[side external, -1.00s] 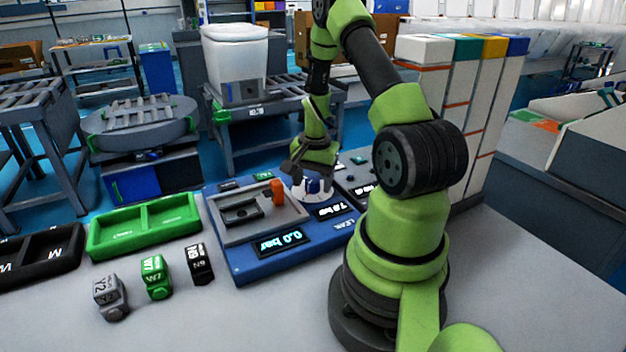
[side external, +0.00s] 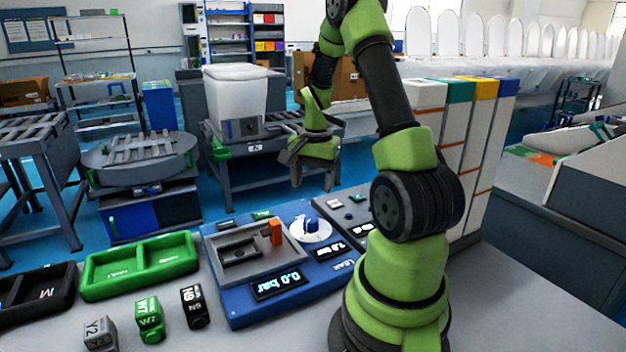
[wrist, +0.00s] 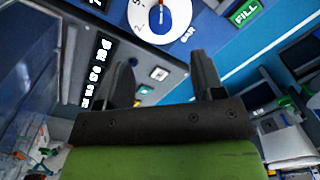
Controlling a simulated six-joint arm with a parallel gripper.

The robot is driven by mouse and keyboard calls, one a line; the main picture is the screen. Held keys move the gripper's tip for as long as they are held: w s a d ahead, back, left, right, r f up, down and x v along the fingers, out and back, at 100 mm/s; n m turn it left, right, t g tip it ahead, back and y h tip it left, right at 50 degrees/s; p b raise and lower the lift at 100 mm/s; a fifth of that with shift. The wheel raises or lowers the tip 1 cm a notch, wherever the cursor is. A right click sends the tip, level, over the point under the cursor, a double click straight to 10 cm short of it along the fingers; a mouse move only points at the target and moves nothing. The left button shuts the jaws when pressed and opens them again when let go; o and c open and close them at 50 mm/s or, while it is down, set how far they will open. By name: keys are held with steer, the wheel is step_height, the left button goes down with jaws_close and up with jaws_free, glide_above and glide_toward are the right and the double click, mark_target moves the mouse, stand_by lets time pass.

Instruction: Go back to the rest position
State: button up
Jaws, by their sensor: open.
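My gripper (side external: 296,172) is raised above the back part of the blue test panel (side external: 236,304) in the side view, apart from everything. In the wrist view its two dark fingers (wrist: 162,85) stand apart with nothing between them. Below it is a white round dial with a blue knob (side external: 311,228), which also shows at the top of the wrist view (wrist: 160,14). The panel carries a grey fixture with an orange block (side external: 276,231) and a display (side external: 277,283) reading 0.0 bar.
A green two-part tray (side external: 140,266) and a black tray (side external: 38,295) lie left of the panel. Grey (side external: 99,334), green (side external: 149,320) and black (side external: 195,308) blocks stand in front. Tall white columns (side external: 424,100) stand behind my arm. A white cistern (side external: 235,92) stands on the rear conveyor.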

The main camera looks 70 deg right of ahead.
stand_by(0.4)
steer(key=w+a+r+n+t, duration=0.2)
steer(key=w+a+r+n, duration=0.2)
steer(key=a+r, duration=0.35)
steer(key=s+a+r+n+t+y, duration=0.1)
steer(key=s+a+r+n, duration=0.3)
steer(key=a, duration=0.5)
steer(key=s+a+r+n+t+y, duration=0.1)
steer(key=s+a+r+n+t, duration=0.2)
steer(key=a+r+n, duration=0.3)
steer(key=s+a, duration=0.1)
steer(key=a, duration=0.3)
steer(key=shift+s+a+t, duration=0.15)
steer(key=shift+s+t, duration=0.05)
steer(key=shift+t, duration=0.2)
